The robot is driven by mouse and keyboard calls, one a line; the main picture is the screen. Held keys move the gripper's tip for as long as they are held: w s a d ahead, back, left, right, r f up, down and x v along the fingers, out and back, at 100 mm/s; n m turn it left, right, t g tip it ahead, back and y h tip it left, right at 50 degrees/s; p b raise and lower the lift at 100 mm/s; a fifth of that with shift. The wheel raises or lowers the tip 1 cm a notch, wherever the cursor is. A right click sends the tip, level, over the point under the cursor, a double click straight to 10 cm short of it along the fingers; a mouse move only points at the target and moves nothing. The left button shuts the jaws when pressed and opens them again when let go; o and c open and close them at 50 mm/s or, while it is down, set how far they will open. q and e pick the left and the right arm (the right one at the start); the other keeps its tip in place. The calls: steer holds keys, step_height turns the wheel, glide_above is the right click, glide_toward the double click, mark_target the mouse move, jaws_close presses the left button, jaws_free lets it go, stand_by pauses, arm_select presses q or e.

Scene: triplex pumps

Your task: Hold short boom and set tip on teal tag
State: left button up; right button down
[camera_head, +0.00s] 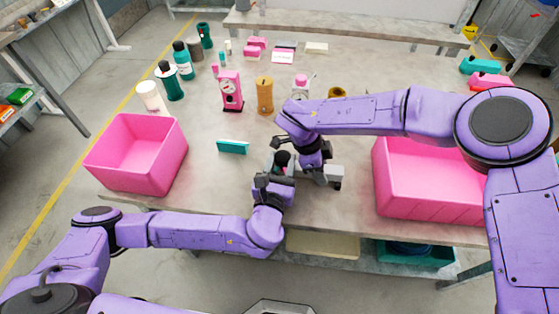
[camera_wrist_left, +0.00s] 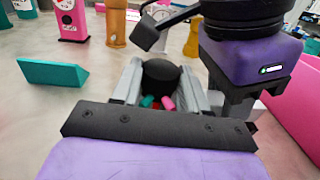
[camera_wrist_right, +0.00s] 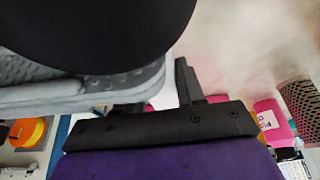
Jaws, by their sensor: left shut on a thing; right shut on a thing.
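My left gripper (camera_head: 282,163) is near the table's front edge, shut on a dark rounded part (camera_wrist_left: 160,75), with small teal and pink bits in front of it. I cannot tell whether this part is the short boom. My right gripper (camera_head: 328,174) is close beside it on the right, its purple body (camera_wrist_left: 250,60) also in the left wrist view. A large black rounded shape (camera_wrist_right: 90,30) fills the upper left of the right wrist view, over a grey finger; its hold is mostly hidden. A teal block (camera_head: 233,147), perhaps the teal tag, lies left of both grippers, apart from them.
A pink bin (camera_head: 135,175) stands on the left of the table and another pink bin (camera_head: 425,205) on the right. A pink device (camera_head: 231,90), an orange cylinder (camera_head: 265,95) and several bottles stand farther back. The table around the teal block is clear.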

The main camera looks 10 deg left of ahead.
arm_select(q)
steer(key=shift+d+n+y, duration=0.2)
steer(key=shift+n+y, duration=1)
steer(key=shift+y, duration=1)
steer(key=o, duration=1.1)
